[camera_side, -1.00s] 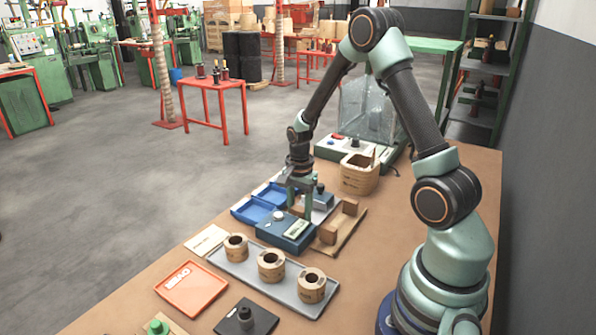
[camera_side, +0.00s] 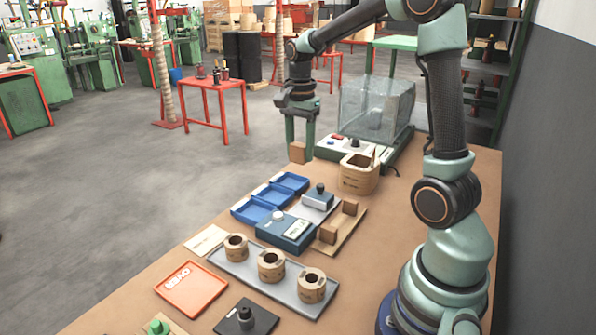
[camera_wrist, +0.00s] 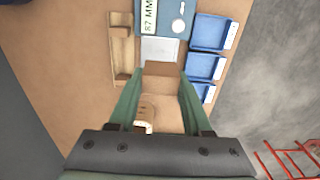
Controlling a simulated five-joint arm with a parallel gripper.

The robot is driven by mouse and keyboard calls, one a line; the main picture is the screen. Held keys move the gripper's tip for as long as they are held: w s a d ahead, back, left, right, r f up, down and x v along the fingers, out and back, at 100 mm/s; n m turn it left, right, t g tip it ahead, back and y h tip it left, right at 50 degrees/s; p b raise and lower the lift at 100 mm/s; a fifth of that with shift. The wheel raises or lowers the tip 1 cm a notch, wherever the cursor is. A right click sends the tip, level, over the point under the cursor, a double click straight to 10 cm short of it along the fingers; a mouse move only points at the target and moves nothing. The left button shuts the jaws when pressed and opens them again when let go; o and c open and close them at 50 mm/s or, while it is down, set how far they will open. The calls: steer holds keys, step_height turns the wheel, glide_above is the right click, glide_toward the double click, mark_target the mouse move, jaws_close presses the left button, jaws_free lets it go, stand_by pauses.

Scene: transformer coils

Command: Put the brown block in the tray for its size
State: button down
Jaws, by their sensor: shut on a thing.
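My gripper (camera_side: 301,146) is shut on a brown block (camera_side: 297,153) and holds it in the air, beyond the blue trays. The block also shows between the fingertips in the wrist view (camera_wrist: 162,69). Three blue trays stand in a row in the side view: a near one (camera_side: 246,218), a middle one (camera_side: 264,201) and a far one (camera_side: 304,183). They also show at the right of the wrist view (camera_wrist: 209,33). A blue gauge box (camera_side: 272,233) with a display stands beside the near tray; in the wrist view the display seems to read 87 MM (camera_wrist: 149,17).
A wooden rack (camera_side: 322,247) with brown blocks lies right of the gauge. A grey plate (camera_side: 325,213) carries a small blue device (camera_side: 318,200). A grey tray (camera_side: 225,263) holds three coils.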

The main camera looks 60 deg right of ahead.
steer(key=shift+w+r, duration=0.2)
steer(key=shift+r, duration=0.6)
glide_above(257, 215)
step_height(257, 215, down, 20)
steer(key=shift+f, duration=0.1)
steer(key=shift+f, duration=0.15)
steer(key=c, duration=0.6)
jaws_free()
